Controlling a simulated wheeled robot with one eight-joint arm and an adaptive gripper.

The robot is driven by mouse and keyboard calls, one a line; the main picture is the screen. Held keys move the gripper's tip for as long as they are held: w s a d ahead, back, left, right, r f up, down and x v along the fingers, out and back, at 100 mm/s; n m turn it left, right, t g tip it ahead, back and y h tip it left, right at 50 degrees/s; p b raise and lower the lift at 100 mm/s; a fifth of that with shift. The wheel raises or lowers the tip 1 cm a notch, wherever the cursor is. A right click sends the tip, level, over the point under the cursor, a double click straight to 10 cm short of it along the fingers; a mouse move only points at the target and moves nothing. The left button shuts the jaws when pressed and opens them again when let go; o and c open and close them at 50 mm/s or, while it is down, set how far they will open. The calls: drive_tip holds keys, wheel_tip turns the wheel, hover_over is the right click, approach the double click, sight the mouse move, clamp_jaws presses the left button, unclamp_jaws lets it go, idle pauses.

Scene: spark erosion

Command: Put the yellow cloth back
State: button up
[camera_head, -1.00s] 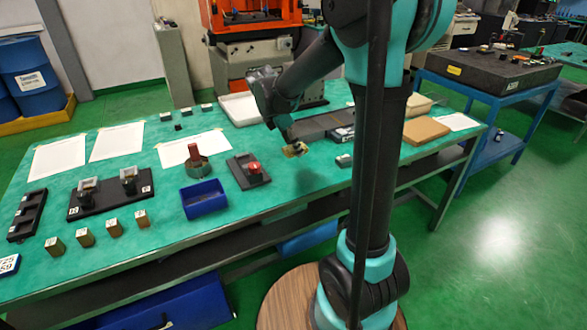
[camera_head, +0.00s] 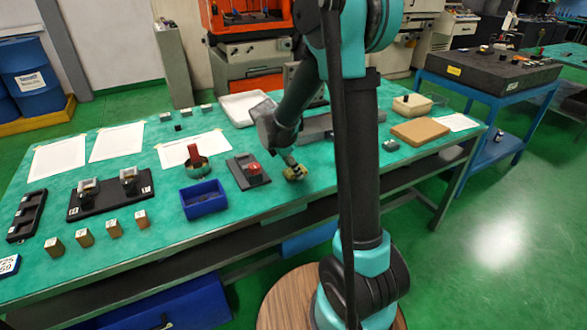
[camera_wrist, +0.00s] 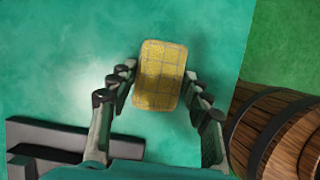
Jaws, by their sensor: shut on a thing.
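The yellow cloth (camera_wrist: 161,75) is a small padded rectangle with a grid pattern. It sits between the fingertips of my gripper (camera_wrist: 160,88) in the wrist view, and the fingers are shut on its two sides. In the head view my gripper (camera_head: 290,162) points down over the green table, with the cloth (camera_head: 295,174) at its tip, right of the dark stand with a red part (camera_head: 252,172). I cannot tell whether the cloth touches the tabletop.
A blue open bin (camera_head: 204,200) stands left of the dark stand. A long grey block (camera_head: 342,121) lies behind my gripper. A tan board (camera_head: 420,131) and a cream container (camera_head: 411,106) are at the right.

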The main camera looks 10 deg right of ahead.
drive_tip(key=o, duration=1.1)
drive_tip(key=v, duration=1.2)
drive_tip(key=s+d+f+m, duration=0.1)
drive_tip(key=s+d+m, duration=0.1)
drive_tip(key=s+m, duration=0.1)
drive_tip(key=s+d+f+m+y, duration=0.1)
drive_tip(key=s+d+f+m, duration=0.1)
drive_tip(key=s+m, duration=0.1)
drive_tip(key=s+d+f+m+y, duration=0.1)
drive_tip(key=s+d+f+m, duration=0.1)
drive_tip(key=s+m, duration=0.1)
drive_tip(key=shift+s+d+m+t, duration=0.25)
drive_tip(key=shift+s+m+t, duration=0.05)
drive_tip(key=shift+m+t, duration=0.1)
drive_tip(key=s+d+f+m+t+y, duration=0.2)
drive_tip(key=s+f+m, duration=0.4)
drive_tip(key=s+m, duration=0.4)
drive_tip(key=shift+s+d+f+m, duration=0.2)
drive_tip(key=shift+s+f+m, duration=0.2)
drive_tip(key=shift+m, duration=0.5)
drive_tip(key=shift+r, duration=0.1)
